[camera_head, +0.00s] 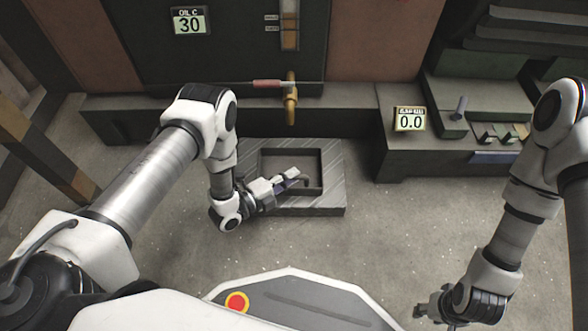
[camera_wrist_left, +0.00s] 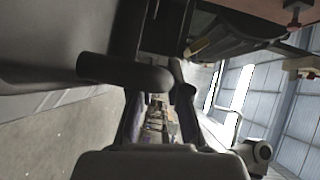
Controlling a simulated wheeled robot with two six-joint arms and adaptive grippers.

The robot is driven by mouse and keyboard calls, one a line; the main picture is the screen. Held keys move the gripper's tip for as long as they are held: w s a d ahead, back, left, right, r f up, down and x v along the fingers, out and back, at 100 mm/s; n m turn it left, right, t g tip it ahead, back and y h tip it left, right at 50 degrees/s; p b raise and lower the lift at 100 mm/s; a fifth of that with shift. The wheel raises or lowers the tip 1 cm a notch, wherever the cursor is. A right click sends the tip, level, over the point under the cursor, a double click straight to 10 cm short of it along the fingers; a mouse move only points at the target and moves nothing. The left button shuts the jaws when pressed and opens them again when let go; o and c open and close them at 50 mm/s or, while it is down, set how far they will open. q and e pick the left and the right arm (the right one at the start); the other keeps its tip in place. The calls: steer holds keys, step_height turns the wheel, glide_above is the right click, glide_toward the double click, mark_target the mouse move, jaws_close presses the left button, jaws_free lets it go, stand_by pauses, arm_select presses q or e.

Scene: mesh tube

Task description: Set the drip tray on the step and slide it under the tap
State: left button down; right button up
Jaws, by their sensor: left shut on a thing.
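The drip tray (camera_head: 308,153) is a dark, shallow square pan, empty inside. In the head view it lies over the grey step (camera_head: 320,210); I cannot tell whether it rests fully on it. The brass tap (camera_head: 291,103) hangs behind and above the tray's back edge. My left gripper (camera_head: 296,182) is shut on the tray's handle at its front side. In the left wrist view the dark rounded handle (camera_wrist_left: 125,72) lies across between the fingers. My right gripper (camera_head: 430,310) is low at the right, away from the tray; its finger gap is unclear.
A dark ledge (camera_head: 350,120) runs behind the step below the machine front. A lower bench with a lever (camera_head: 460,107) stands right. The floor between step and bench is clear.

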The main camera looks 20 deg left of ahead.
arm_select(q)
steer(key=shift+s+r, duration=0.15)
steer(key=c, duration=1.2)
jaws_free()
steer(key=shift+o, duration=0.2)
steer(key=p+v, duration=0.6)
steer(key=v, duration=0.6)
steer(key=shift+p, duration=0.35)
